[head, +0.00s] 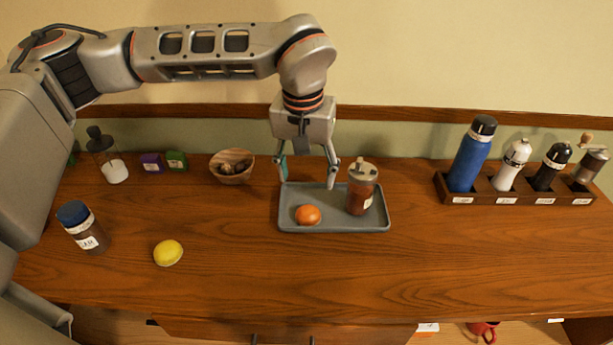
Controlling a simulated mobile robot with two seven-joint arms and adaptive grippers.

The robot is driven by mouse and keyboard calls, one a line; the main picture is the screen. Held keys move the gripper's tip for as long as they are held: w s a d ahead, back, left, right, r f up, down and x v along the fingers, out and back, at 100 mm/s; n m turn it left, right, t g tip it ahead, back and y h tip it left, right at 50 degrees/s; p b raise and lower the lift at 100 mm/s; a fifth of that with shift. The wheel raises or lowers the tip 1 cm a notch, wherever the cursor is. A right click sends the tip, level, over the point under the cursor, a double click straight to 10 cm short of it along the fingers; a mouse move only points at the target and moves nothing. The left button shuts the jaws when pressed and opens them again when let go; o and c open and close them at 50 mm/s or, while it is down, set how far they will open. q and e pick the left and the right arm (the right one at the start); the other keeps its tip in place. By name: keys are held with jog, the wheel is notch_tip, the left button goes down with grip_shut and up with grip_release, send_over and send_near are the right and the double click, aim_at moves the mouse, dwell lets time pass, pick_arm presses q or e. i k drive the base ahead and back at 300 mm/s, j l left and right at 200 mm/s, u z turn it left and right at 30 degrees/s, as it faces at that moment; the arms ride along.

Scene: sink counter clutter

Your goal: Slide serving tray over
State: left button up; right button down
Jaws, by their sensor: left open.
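The serving tray (340,227) is grey, shallow and rectangular, and lies near the middle of the wooden counter. An orange fruit (307,215) sits on its left part. A brown cup or jar with a grey lid (362,188) stands upright on its right part. My left gripper (308,182) points down at the tray's far edge, with its two fingers spread apart and nothing visible between them. I cannot tell whether the fingertips touch the tray. My right gripper is not in view.
A yellow lemon (168,252) and a blue-lidded jar (82,227) stand left of the tray. A wooden bowl (232,167) is behind left. A wooden rack (515,194) holds a blue bottle (470,155) and several grinders at right. The counter between tray and rack is clear.

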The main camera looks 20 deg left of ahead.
aim_at(331, 203)
jog(key=k+l, duration=0.75)
jog(key=l, duration=0.2)
